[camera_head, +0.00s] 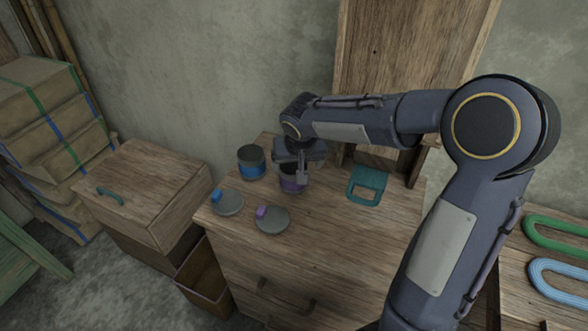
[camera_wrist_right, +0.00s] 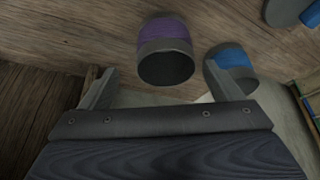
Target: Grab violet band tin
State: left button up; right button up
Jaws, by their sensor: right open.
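The violet band tin (camera_head: 293,181) is a dark, open-topped tin with a violet band, standing on the wooden cabinet top. In the right wrist view the violet band tin (camera_wrist_right: 165,50) lies ahead of the fingers, its dark mouth facing the camera. My right gripper (camera_head: 303,172) is over the tin in the head view and partly hides it. In the wrist view the right gripper (camera_wrist_right: 168,90) has its fingers spread wide with nothing between them. Whether a finger touches the tin cannot be told. My left gripper is not in view.
A blue band tin (camera_head: 251,162) stands just left of the violet one. A lid with a blue knob (camera_head: 228,202) and a lid with a violet knob (camera_head: 272,219) lie in front. A teal handled object (camera_head: 367,186) lies to the right. A wooden panel (camera_head: 410,60) rises behind.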

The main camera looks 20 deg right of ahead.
aim_at(293, 172)
jog(key=x, duration=0.7)
jog(key=shift+w+a+f, duration=0.2)
jog(key=shift+w+a, duration=0.05)
jog(key=c, duration=1.1)
jog(key=shift+o, duration=0.2)
jog(key=shift+r, duration=0.15)
